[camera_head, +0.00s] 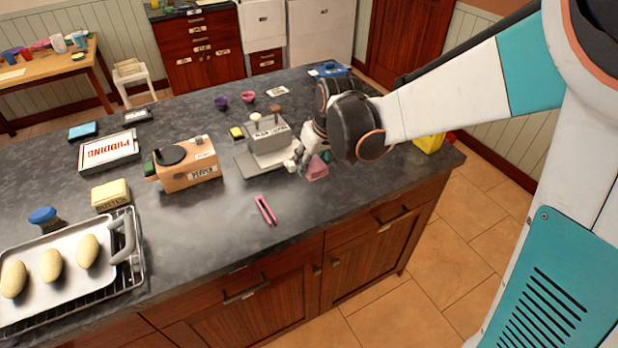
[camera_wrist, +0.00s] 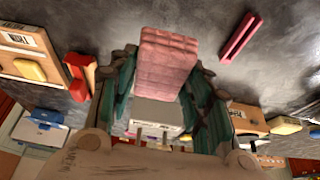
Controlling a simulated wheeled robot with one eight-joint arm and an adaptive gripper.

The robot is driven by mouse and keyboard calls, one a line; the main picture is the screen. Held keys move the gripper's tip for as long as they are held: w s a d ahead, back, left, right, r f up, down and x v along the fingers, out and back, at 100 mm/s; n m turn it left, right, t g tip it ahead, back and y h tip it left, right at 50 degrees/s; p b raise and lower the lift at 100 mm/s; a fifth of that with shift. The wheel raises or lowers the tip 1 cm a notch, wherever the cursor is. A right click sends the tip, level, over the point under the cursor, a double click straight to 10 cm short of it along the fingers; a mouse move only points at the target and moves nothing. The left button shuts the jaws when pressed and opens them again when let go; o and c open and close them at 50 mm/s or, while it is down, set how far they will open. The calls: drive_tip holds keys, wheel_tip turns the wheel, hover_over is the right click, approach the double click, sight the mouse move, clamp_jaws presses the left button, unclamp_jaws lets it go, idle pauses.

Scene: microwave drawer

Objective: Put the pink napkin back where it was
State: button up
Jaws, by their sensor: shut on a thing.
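The pink napkin (camera_head: 317,169) is a folded, quilted-looking block near the right part of the dark counter. It also shows in the wrist view (camera_wrist: 168,60), upright between the green fingers. My gripper (camera_head: 321,160) is shut on it, and the two fingers (camera_wrist: 166,72) press on its sides. In the head view my wrist hides part of the fingers. I cannot tell whether the napkin touches the counter or hangs just above it. A grey holder-like box (camera_head: 270,137) on a grey base stands just left of my gripper.
Pink tongs (camera_head: 265,210) lie on the counter in front. A wooden box (camera_head: 187,170), butter (camera_head: 110,195), a pudding box (camera_head: 108,151) and a tray of rolls (camera_head: 63,292) stand left. Small cups (camera_head: 248,97) are behind. The front right counter is clear.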

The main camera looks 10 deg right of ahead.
sight(310, 196)
wheel_tip(310, 196, down, 12)
drive_tip(key=b, duration=0.3)
drive_tip(key=shift+r, duration=0.2)
drive_tip(key=shift+f, duration=0.15)
drive_tip(key=o, duration=1)
